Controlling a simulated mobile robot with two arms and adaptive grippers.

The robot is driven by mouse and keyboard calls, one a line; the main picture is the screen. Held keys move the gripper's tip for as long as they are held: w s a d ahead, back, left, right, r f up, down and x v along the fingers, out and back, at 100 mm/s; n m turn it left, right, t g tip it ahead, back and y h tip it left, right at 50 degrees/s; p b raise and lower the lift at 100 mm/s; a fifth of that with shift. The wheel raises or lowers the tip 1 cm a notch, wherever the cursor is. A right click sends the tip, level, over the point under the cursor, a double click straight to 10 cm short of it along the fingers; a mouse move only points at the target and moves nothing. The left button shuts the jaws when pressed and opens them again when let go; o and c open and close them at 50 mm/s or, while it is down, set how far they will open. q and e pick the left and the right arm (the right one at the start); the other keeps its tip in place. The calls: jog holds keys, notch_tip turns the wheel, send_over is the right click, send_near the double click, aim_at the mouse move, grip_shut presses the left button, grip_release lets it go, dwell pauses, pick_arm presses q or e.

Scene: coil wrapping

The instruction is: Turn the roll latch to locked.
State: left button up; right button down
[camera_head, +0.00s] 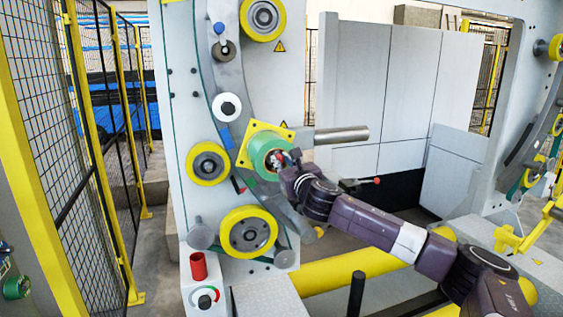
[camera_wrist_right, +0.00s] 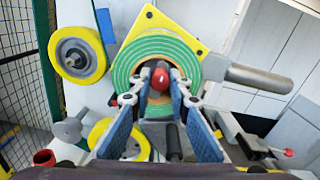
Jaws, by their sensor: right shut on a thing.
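The green roll (camera_head: 263,150) sits on a yellow square plate (camera_head: 244,136) on the pale machine panel. In the right wrist view, the green roll (camera_wrist_right: 135,60) shows concentric rings. A red ball knob (camera_wrist_right: 160,79) stands in front of its centre and appears to belong to the roll latch. My right gripper (camera_wrist_right: 160,82) is shut on this knob, with a fingertip on either side. In the head view, my right gripper (camera_head: 284,160) reaches the roll from the right and hides most of the knob. The latch's lock position cannot be told. My left gripper is not in view.
A grey metal bar (camera_head: 341,135) sticks out right of the roll. Below it is a lever with a red knob (camera_head: 377,180). Yellow-rimmed rollers (camera_head: 208,164) surround the roll. Wire fencing (camera_head: 45,110) borders the left.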

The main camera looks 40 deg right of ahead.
jog(key=shift+d+m, duration=0.25)
jog(key=shift+m, duration=0.85)
jog(key=shift+s+d+f+m+b, duration=0.15)
jog(key=shift+d+f+m+b, duration=0.45)
jog(key=shift+m, duration=3)
jog(key=shift+s+d+f+m+b, duration=0.15)
jog(key=shift+f+m+b, duration=0.8)
jog(key=shift+m, duration=2.65)
jog(key=shift+s+d+f+m+b, duration=0.1)
jog(key=shift+d+f+m+b, duration=0.65)
jog(key=shift+m, duration=2.85)
jog(key=shift+a+f+p, duration=0.35)
jog(key=shift+a+f, duration=0.05)
jog(key=shift+a, duration=0.05)
